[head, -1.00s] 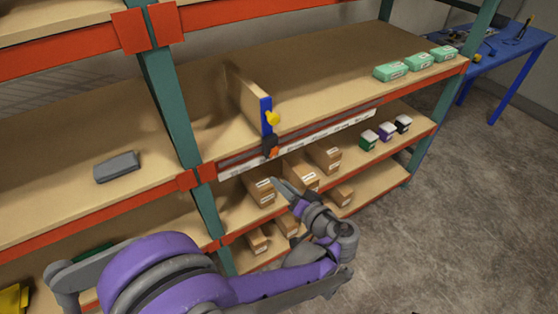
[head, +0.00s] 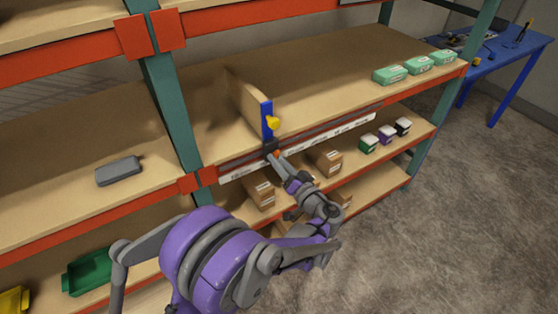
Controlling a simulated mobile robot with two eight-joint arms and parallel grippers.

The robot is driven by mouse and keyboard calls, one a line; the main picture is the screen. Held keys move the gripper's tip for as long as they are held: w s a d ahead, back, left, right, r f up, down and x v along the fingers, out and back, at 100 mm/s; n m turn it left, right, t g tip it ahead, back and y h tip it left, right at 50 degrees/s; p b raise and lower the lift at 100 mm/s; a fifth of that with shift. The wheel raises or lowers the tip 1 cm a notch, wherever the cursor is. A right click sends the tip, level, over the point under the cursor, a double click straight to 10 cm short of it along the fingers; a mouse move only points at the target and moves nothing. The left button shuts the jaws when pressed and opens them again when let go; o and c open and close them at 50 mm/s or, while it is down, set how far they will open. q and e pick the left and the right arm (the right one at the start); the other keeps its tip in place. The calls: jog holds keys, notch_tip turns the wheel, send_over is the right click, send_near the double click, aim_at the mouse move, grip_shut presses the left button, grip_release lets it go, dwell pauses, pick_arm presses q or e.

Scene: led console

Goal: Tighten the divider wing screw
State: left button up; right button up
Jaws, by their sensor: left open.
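The divider (head: 247,102) is an upright tan panel on the middle shelf, with a blue front edge (head: 267,117). The yellow wing screw (head: 273,123) sticks out from the right side of that blue edge. A dark clamp piece with a little orange (head: 276,153) sits below it at the shelf's front rail. My left gripper (head: 275,160) is open, just below the wing screw and in front of the clamp piece, partly hiding it. It is apart from the wing screw; whether it touches the clamp piece I cannot tell. My right gripper is not in view.
A white label strip (head: 347,127) runs along the front rail. Cardboard boxes (head: 260,194) stand on the lower shelf beneath my left arm. Green boxes (head: 390,75) sit at the shelf's right end. A grey case (head: 118,171) lies to the left.

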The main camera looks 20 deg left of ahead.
pick_arm(q)
jog(key=shift+w+a, duration=0.15)
jog(key=shift+a, duration=0.05)
grip_shut()
jog(key=shift+m, duration=0.3)
jog(key=shift+m+b, duration=1.65)
jog(key=shift+m, duration=3.15)
